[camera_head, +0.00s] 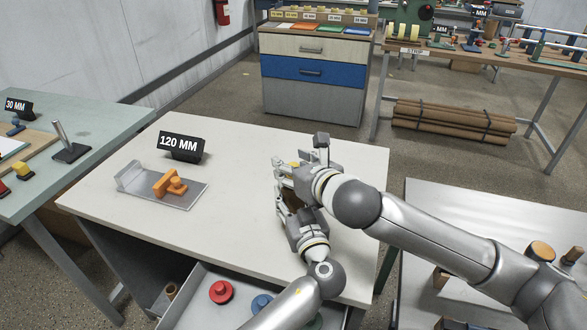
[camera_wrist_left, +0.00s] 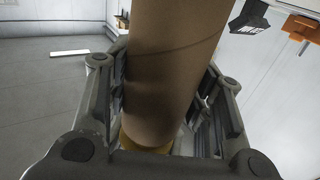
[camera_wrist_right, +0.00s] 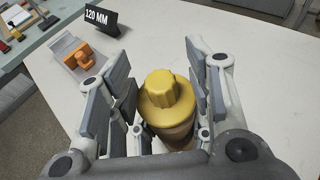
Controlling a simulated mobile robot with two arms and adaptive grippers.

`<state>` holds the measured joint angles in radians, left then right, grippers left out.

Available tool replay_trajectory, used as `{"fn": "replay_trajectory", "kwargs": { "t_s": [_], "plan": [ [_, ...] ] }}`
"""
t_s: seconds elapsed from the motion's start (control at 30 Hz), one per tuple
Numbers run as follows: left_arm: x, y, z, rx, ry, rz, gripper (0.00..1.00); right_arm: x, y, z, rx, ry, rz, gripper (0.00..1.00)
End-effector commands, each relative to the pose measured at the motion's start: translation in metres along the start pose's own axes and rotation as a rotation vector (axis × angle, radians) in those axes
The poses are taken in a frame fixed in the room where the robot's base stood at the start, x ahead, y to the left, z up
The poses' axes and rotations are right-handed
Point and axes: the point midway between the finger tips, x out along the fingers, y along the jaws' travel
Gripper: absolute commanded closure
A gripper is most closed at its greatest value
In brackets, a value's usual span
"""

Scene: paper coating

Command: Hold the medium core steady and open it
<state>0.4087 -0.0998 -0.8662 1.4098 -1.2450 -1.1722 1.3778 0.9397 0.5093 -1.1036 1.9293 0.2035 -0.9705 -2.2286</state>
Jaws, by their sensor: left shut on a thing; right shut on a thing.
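The medium core, a brown cardboard tube (camera_wrist_left: 172,75), stands between the fingers of my left gripper (camera_wrist_left: 165,105), which is shut on it. A yellow band shows at one end of the tube in the left wrist view. In the right wrist view a yellow cap with a ribbed knob (camera_wrist_right: 163,92) sits on the tube's end, between the fingers of my right gripper (camera_wrist_right: 158,100), which is shut on it. In the head view my right gripper (camera_head: 288,175) is just above my left gripper (camera_head: 297,222), and both mostly hide the core (camera_head: 291,199).
An open drawer below holds a red plug (camera_head: 221,291) and a blue plug (camera_head: 262,304). The table's middle is clear.

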Motion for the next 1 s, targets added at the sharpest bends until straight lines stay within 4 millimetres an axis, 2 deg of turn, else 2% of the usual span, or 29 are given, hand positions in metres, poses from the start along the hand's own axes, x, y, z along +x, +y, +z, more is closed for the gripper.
{"fn": "replay_trajectory", "kwargs": {
  "t_s": [0.37,0.7,0.97,1.0],
  "plan": [
    [0.0,0.0,0.001,0.002,-0.002,-0.001,0.96,-0.001,0.0,0.003,-0.001,-0.001,0.0,0.82],
    [0.0,0.0,0.001,0.001,-0.002,-0.001,0.96,-0.013,0.0,0.037,-0.002,-0.003,0.0,0.82],
    [0.0,0.0,0.001,0.002,-0.002,-0.001,0.96,-0.015,0.0,0.039,0.0,0.001,0.0,0.82],
    [0.0,0.0,0.001,0.002,-0.002,-0.001,0.5,-0.015,0.0,0.039,0.0,0.001,0.0,0.82]
  ]
}}
